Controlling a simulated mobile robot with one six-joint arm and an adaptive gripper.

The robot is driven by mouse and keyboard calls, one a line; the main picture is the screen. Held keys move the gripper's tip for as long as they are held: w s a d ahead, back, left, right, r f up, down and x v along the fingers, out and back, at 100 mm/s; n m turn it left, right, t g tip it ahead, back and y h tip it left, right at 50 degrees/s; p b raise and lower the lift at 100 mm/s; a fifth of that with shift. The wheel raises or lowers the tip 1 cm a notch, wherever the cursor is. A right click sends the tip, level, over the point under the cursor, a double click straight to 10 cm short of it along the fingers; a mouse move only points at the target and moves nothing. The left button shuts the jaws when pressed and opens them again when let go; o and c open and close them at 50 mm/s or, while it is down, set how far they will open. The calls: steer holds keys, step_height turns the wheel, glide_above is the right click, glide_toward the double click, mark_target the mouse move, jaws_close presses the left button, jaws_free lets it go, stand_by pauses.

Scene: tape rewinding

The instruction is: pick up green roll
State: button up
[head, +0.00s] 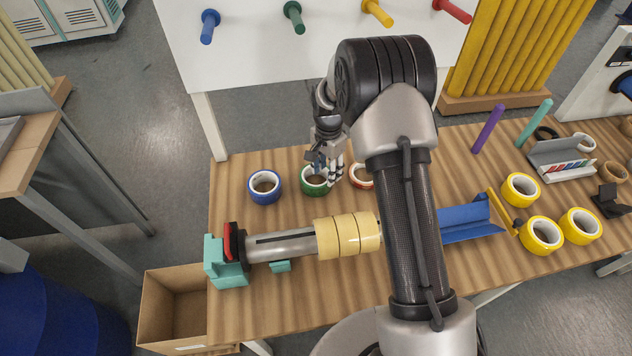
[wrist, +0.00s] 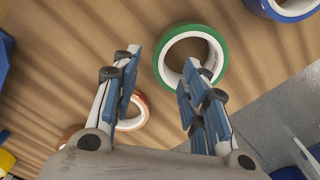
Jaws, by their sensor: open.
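The green roll (head: 313,192) lies flat on the wooden table in the head view, between a blue roll and an orange-red roll. In the wrist view the green roll (wrist: 221,53) shows as a ring with a white inside, up and to the right of centre. My gripper (head: 329,176) is open above the green roll and partly covers it. In the wrist view my gripper (wrist: 161,65) has its fingers spread with nothing held. The right finger overlaps the roll's lower edge, and the left finger is off to its side. I cannot tell whether they touch it.
The blue roll (head: 265,198) is left of the green one, and the orange-red roll (head: 355,178) is right, partly behind my arm. A spindle with yellow rolls (head: 330,242) lies in front. A white pegged board (head: 270,70) stands behind. Yellow rolls (head: 541,249) lie at right.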

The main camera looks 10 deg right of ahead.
step_height(320, 180, down, 8)
steer(key=shift+r+b, duration=0.15)
steer(key=shift+b, duration=1)
steer(key=shift+r, duration=0.1)
jaws_close()
